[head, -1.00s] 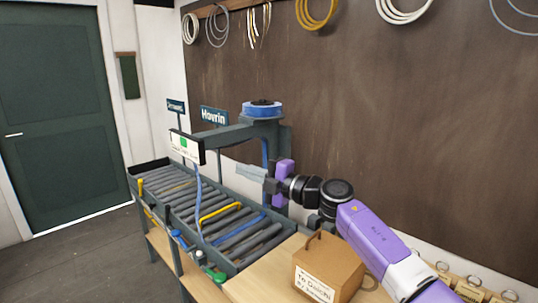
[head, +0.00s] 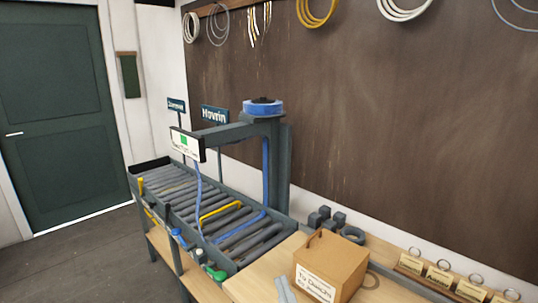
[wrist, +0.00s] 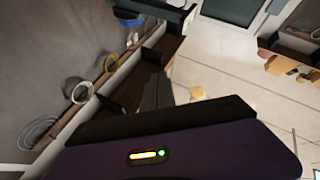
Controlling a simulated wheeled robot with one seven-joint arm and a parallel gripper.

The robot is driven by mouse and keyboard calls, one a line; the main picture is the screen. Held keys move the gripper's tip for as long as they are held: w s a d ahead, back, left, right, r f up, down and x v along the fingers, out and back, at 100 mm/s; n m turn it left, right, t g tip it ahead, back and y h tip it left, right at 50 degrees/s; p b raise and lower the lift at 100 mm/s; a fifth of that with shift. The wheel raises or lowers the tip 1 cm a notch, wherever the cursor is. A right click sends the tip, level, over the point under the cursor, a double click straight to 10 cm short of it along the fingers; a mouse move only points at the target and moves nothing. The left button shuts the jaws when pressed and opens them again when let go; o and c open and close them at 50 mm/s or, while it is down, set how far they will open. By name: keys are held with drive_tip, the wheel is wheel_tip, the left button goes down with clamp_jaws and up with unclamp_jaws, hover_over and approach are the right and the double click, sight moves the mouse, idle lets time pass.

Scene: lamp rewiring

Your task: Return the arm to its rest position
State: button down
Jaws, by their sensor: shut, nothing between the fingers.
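My gripper (wrist: 157,90) shows in the wrist view as dark fingers close together beyond the black and purple wrist housing. They are shut and nothing shows between them. In the head view the arm is out of the picture, except perhaps for two pale grey strips at the bottom edge, which I cannot firmly identify. The cardboard box (head: 330,268) with a white label stands on the wooden bench to the right of those strips.
A roller conveyor (head: 205,212) with yellow and blue cables lies to the left. A grey post with an overhead arm (head: 277,165) carries a blue spool (head: 263,107). Grey blocks (head: 327,218) and tagged rings (head: 440,274) line the wall side. Wire coils hang above.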

drive_tip(key=s+d+f+m+g+h, duration=0.2)
drive_tip(key=s+d+f, duration=0.2)
drive_tip(key=s, duration=0.8)
drive_tip(key=s+d+f+m+g+h+b, duration=0.1)
drive_tip(key=s+d+f+m+g+h, duration=0.2)
drive_tip(key=s+d, duration=0.4)
drive_tip(key=s+d+f+m+g+h, duration=0.2)
drive_tip(key=s+d+f, duration=0.3)
drive_tip(key=s, duration=1.3)
drive_tip(key=shift+s+d+h, duration=0.35)
drive_tip(key=shift+d+h, duration=0.15)
drive_tip(key=shift+d, duration=0.05)
